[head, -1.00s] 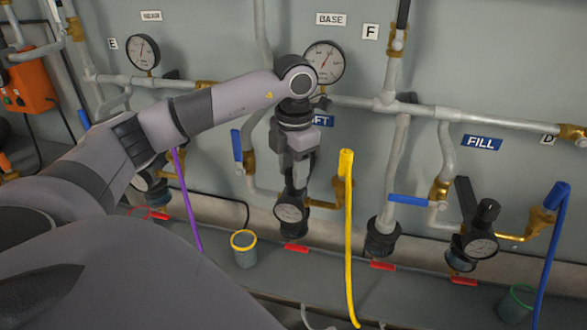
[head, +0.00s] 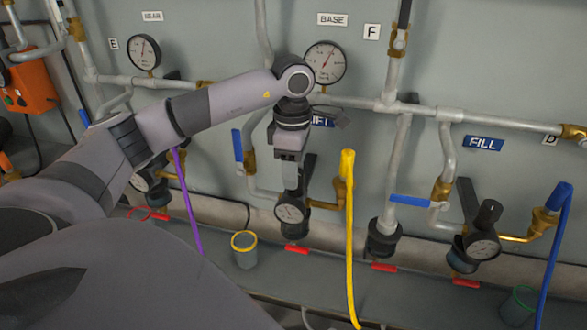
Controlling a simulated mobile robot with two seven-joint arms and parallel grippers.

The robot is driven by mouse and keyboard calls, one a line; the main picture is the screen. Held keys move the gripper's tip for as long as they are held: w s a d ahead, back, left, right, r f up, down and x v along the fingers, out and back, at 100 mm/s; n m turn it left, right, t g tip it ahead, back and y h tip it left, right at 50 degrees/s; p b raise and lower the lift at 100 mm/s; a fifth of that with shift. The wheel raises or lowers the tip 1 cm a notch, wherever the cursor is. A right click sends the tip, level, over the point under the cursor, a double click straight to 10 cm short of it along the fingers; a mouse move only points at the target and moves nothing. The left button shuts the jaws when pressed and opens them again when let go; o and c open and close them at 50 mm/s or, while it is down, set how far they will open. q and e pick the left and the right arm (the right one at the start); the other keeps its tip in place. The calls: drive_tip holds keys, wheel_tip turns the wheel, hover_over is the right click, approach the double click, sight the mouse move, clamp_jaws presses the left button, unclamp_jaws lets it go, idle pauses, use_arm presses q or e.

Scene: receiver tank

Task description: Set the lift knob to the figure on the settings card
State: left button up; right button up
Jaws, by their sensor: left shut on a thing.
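My left arm reaches in from the left, and its gripper (head: 291,186) points down at the lift regulator, below the partly covered LIFT label (head: 321,121). The gripper is shut on the lift knob, which its fingers hide. The lift regulator's round dial (head: 290,212) faces me just under the fingers, too small to read. No settings card can be made out. My right gripper is not in view.
A yellow hose (head: 348,230) hangs just right of the lift regulator. The FILL regulator (head: 481,247) with its black knob stands further right. A yellow-rimmed cup (head: 244,250) sits at lower left. Pipes and gauges cover the wall.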

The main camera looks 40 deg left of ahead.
use_arm(q)
drive_tip(key=shift+r+m, duration=0.1)
drive_tip(key=shift+m, duration=0.3)
drive_tip(key=shift+w, duration=0.1)
drive_tip(key=o, duration=1.1)
drive_tip(key=shift+c, duration=0.2)
drive_tip(key=shift+s+r, duration=0.2)
drive_tip(key=shift+r, duration=3.35)
